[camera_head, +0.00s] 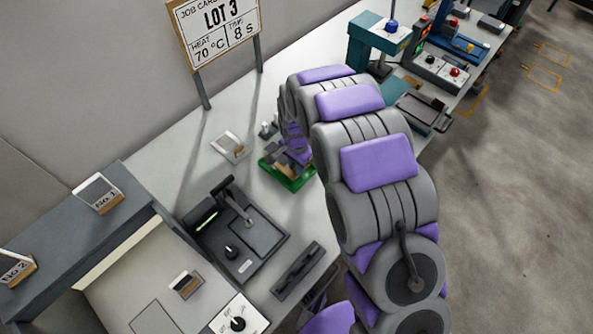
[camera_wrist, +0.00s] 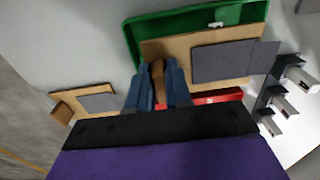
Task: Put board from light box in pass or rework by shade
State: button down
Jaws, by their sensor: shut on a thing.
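My gripper (camera_wrist: 158,88) is shut on the wooden block (camera_wrist: 157,77) of a tan board (camera_wrist: 165,47) with a dark grey patch. The board is over or in a green tray (camera_wrist: 134,35); I cannot tell whether it touches the bottom. The green tray also shows in the head view (camera_head: 290,182), partly hidden by my arm. A red tray (camera_wrist: 225,97) lies beside it, mostly covered. The light box (camera_head: 99,236) stands at lower left in the head view, with a small board (camera_head: 186,284) inside. Reference boards No 1 (camera_head: 97,193) and No 2 (camera_head: 15,267) stand on its top.
Another board (camera_head: 229,146) lies on the bench left of the green tray and shows in the wrist view (camera_wrist: 98,102). A dark device with a lever (camera_head: 238,232), a dark rack (camera_head: 298,270) and a job card (camera_head: 217,32) are nearby. Grey posts (camera_wrist: 280,105) stand beside the trays.

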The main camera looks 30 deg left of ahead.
notch_tip(320, 180, down, 3)
jog(key=shift+d+f+b, duration=0.1)
jog(key=shift+f+b, duration=0.1)
jog(key=shift+b, duration=0.3)
jog(key=shift+s, duration=0.1)
jog(key=c, duration=1.3)
grip_release()
jog(key=shift+r, duration=0.1)
notch_tip(320, 180, up, 12)
jog(key=p, duration=0.3)
jog(key=shift+d, duration=0.1)
